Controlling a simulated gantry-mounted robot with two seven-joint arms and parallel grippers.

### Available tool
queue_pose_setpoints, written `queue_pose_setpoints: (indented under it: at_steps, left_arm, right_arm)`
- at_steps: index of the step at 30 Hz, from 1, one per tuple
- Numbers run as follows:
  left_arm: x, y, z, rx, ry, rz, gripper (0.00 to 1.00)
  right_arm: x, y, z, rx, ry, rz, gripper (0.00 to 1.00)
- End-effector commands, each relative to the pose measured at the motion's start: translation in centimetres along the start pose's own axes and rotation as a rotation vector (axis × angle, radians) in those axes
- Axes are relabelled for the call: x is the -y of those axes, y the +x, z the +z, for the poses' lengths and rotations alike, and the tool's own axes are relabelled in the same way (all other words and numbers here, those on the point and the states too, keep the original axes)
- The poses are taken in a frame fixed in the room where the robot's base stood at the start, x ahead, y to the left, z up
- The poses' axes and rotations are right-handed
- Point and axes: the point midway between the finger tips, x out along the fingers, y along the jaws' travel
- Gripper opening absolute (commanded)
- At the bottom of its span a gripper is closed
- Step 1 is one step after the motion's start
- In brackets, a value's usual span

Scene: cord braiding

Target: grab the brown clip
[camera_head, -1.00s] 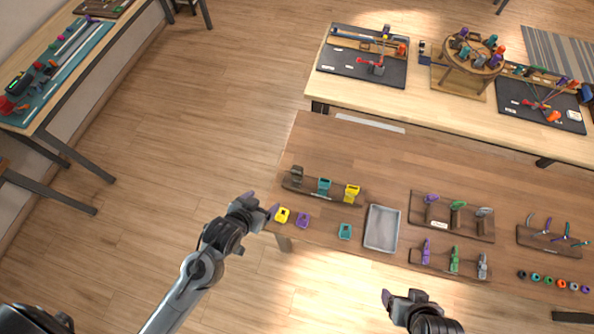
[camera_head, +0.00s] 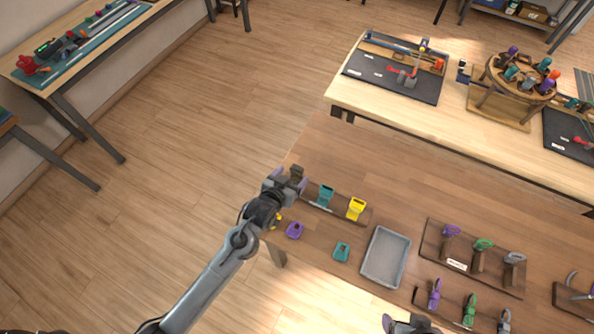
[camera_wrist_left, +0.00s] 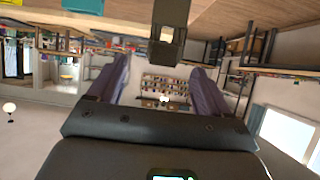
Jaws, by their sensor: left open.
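The brown clip (camera_head: 297,173) stands at the left end of a dark wooden rack (camera_head: 338,209), beside a teal clip (camera_head: 325,195) and a yellow clip (camera_head: 356,208). My left gripper (camera_head: 290,181) is open at the brown clip and partly covers it in the head view. In the left wrist view the brown clip (camera_wrist_left: 169,30), with a square hole, hangs at the top centre. It lies between the lines of the two spread purple fingers of the left gripper (camera_wrist_left: 160,75); I see no grasp. My right gripper (camera_head: 410,323) is cut off at the bottom edge.
A purple piece (camera_head: 294,230) and a teal piece (camera_head: 341,252) lie in front of the rack. A grey tray (camera_head: 386,257) is to their right, then racks with purple, green and grey clips. The table (camera_head: 400,190) behind the rack is clear.

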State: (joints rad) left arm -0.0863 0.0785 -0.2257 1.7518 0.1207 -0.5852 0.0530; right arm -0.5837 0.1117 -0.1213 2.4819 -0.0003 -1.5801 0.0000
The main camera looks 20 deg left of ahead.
Motion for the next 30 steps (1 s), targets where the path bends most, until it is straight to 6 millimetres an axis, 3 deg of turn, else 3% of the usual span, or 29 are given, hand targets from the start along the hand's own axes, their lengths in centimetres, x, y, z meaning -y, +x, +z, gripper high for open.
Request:
queue_pose_setpoints:
  at_steps: [8,18,29,30]
  left_arm:
    - [0.1,1.6,0.0,0.001,0.0,-0.001,0.79]
    - [0.5,5.5,0.2,0.001,-0.001,0.0,0.79]
    - [0.5,6.1,0.2,0.0,0.0,0.0,0.79]
    - [0.5,6.1,0.3,0.0,0.0,0.0,0.73]
  right_arm:
    - [-0.3,0.1,0.0,-0.001,-0.01,0.01,0.77]
    - [-0.4,0.2,0.0,-0.001,-0.011,0.012,0.77]
    - [-0.2,0.2,-0.1,-0.001,-0.003,0.005,0.77]
    - [-0.2,0.2,-0.1,-0.001,-0.002,0.005,0.77]
